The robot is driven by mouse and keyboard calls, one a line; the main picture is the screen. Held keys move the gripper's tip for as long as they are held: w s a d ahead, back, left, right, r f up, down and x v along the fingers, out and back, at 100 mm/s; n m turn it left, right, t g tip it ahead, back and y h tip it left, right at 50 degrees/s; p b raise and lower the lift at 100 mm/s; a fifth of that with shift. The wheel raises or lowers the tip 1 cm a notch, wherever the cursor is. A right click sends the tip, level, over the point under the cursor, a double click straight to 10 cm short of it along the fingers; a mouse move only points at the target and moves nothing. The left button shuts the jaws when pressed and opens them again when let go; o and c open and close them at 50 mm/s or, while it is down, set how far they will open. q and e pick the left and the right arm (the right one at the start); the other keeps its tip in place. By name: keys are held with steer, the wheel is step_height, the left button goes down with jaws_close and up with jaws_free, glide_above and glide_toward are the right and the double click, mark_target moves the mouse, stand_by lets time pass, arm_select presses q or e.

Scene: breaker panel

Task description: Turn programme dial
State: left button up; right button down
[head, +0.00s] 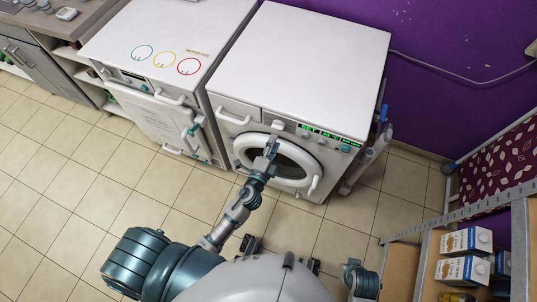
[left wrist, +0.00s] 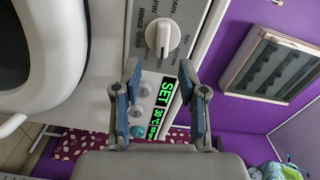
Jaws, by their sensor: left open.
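The white programme dial (left wrist: 163,38) shows in the left wrist view, with printed labels around it. In the head view the dial (head: 278,125) is on the front panel of the right-hand washing machine (head: 318,60). My left gripper (left wrist: 159,80) is open and empty. Its two fingertips are spread, and the dial appears just above the gap between them, not gripped. In the head view my left gripper (head: 272,146) is in front of the round door, below the dial.
A green display (left wrist: 162,103) and small buttons sit beside the dial. The round door (head: 290,160) has a white rim and handle. A second white appliance (head: 165,50) stands to the left. A shelf with cartons (head: 465,240) is at lower right. Tiled floor is free at left.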

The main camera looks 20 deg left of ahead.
arm_select(q)
steer(key=s, duration=0.7)
arm_select(e)
steer(key=shift+d, duration=0.1)
arm_select(q)
steer(key=s+a+f+n+g+y+p, duration=0.1)
steer(key=s+a+f+n+g+p, duration=0.2)
steer(key=f, duration=0.6)
steer(key=s+a+f+n+g+y+p, duration=0.15)
steer(key=s+f+n+g, duration=0.3)
steer(key=f, duration=0.45)
steer(key=s+a+f+n+g+h+p, duration=0.1)
steer(key=s+f+n+g, duration=0.2)
steer(key=s+f, duration=0.4)
steer(key=s+f+n+g+h+p, duration=0.1)
steer(key=s+f+n+g+p, duration=0.1)
steer(key=s+f+g, duration=0.4)
steer(key=s+f+n, duration=0.1)
steer(key=s, duration=0.4)
steer(key=shift+s+a+n, duration=0.35)
steer(key=shift+s+a, duration=0.05)
arm_select(e)
steer(key=s+f, duration=0.3)
steer(key=f, duration=1.6)
steer(key=shift+s+f+g, duration=0.2)
steer(key=shift+f+g, duration=0.1)
steer(key=shift+f, duration=0.1)
arm_select(q)
steer(key=shift+w+r, duration=0.1)
